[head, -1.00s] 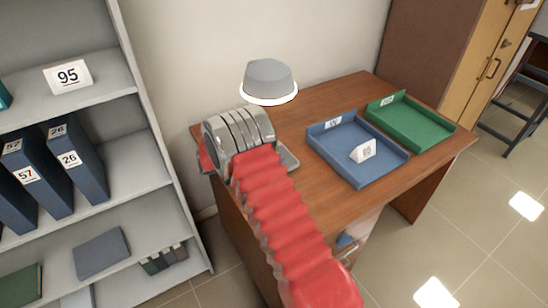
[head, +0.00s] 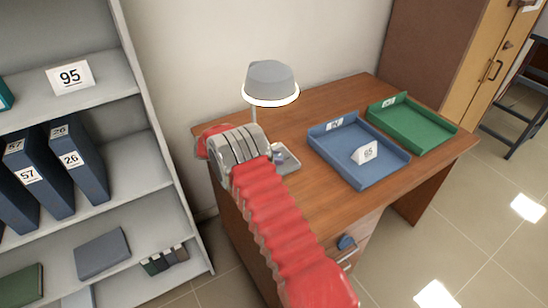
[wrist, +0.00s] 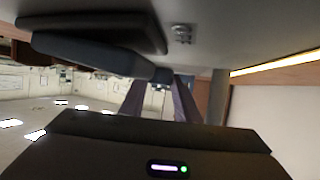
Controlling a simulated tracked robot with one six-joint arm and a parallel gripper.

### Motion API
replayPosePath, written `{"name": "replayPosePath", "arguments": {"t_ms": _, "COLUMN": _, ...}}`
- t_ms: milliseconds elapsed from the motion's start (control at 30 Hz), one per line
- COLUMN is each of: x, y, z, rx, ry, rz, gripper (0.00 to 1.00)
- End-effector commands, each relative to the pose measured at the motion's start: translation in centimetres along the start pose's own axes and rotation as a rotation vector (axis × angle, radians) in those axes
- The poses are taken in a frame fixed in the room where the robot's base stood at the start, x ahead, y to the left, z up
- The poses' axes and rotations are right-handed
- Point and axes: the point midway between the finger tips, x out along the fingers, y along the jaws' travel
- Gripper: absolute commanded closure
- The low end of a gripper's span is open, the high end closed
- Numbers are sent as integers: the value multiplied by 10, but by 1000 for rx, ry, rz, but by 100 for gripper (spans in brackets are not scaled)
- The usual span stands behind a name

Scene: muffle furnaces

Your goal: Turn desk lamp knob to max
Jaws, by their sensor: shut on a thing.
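The desk lamp (head: 270,78) stands at the desk's back left, with a grey shade and a glowing lower rim. Its grey base (head: 290,164) lies on the desk, partly hidden by my wrist. The knob itself cannot be made out clearly. The grey lamp pole (wrist: 218,96) shows just right of the fingers. In the head view the fingertips are largely hidden by my arm.
A blue tray (head: 325,165) with a number card and a green tray (head: 418,143) lie right of the lamp on the brown desk (head: 310,205). A grey shelf (head: 150,140) with binders stands close on the left. A wooden cabinet (head: 425,45) stands behind right.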

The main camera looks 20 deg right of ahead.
Motion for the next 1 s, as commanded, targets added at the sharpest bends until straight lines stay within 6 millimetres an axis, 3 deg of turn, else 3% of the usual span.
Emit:
{"name": "replayPosePath", "arguments": {"t_ms": 133, "x": -2, "y": -3, "z": -1, "rx": 4, "ry": -1, "rz": -10, "gripper": 93}}
{"name": "replayPosePath", "arguments": {"t_ms": 167, "x": -2, "y": -3, "z": -2, "rx": 4, "ry": -1, "rz": -10, "gripper": 70}}
{"name": "replayPosePath", "arguments": {"t_ms": 400, "x": -1, "y": -2, "z": -1, "rx": 2, "ry": 0, "rz": -6, "gripper": 53}}
{"name": "replayPosePath", "arguments": {"t_ms": 767, "x": -4, "y": -2, "z": 0, "rx": 2, "ry": -1, "rz": -5, "gripper": 52}}
{"name": "replayPosePath", "arguments": {"t_ms": 1000, "x": -33, "y": -2, "z": 0, "rx": 2, "ry": -1, "rz": -9, "gripper": 52}}
